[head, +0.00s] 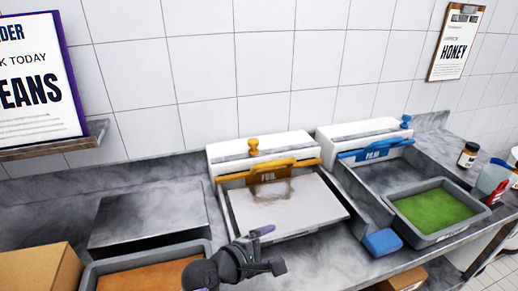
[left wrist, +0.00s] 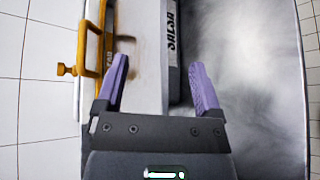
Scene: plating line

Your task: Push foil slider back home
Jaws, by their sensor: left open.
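The foil slider (head: 268,170) is an orange-yellow bar with a raised handle and a FOIL label. It lies across the back end of a pale, brown-stained bed (head: 285,203), close to the white housing (head: 225,156). An orange knob (head: 253,147) stands on the housing. In the left wrist view the slider's handle (left wrist: 84,48) is at upper left, outside the fingers. My left gripper (head: 268,249) is open and empty, in front of the bed's near edge and apart from the slider. Its purple fingers (left wrist: 158,65) spread over the bed's edge in the wrist view. My right gripper is not seen.
A blue FILM slider (head: 376,152) stands to the right, with a green-filled tray (head: 391,211) and a blue block (head: 382,242) in front. An orange-filled tray (head: 90,277) and a cardboard box (head: 38,270) are at lower left. A SALSA label (left wrist: 171,30) shows between my fingers.

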